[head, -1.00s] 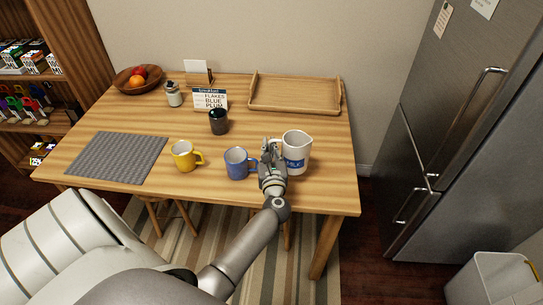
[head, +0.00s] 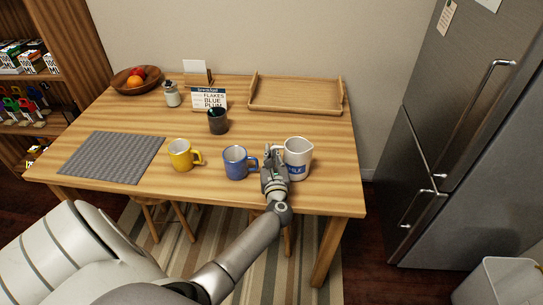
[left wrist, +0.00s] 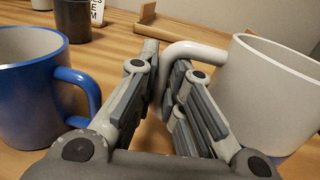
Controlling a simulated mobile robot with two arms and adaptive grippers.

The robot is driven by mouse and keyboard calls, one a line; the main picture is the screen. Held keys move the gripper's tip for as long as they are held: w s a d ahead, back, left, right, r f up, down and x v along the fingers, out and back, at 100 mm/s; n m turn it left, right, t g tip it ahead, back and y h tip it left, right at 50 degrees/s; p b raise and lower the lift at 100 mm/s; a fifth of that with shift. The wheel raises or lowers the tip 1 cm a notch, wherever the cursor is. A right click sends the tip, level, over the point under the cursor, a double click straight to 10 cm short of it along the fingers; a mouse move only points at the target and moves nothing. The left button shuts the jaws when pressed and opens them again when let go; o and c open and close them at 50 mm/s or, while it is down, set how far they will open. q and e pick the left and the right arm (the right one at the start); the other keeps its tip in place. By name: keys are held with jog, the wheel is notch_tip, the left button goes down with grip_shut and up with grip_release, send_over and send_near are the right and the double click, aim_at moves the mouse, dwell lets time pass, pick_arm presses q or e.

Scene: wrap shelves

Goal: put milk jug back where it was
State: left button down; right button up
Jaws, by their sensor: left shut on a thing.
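The white milk jug (head: 298,154) with a blue label is at the right front of the table in the head view, upright. It also shows at the right of the left wrist view (left wrist: 268,95). My left gripper (head: 270,156) is on its left side, shut on the jug's handle; its fingers show in the left wrist view (left wrist: 165,85). The jug's base seems at or very near the tabletop; contact is not clear. My right gripper is not in view.
A blue mug (head: 235,163) stands just left of my gripper, its handle towards it. A yellow mug (head: 180,156), a dark cup (head: 218,122), a menu card (head: 208,99) and a grey mat (head: 112,157) are further left. A wooden tray (head: 297,107) lies behind. Table (head: 325,190) right of the jug is clear.

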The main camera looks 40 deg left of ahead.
pick_arm(q)
jog(key=c, duration=2)
grip_release()
jog(key=shift+f, duration=0.15)
jog(key=o, duration=0.5)
jog(key=shift+c, duration=0.2)
jog(key=b+v, duration=0.1)
jog(key=v, duration=1)
jog(key=shift+s+d, duration=0.35)
jog(key=shift+s, duration=0.05)
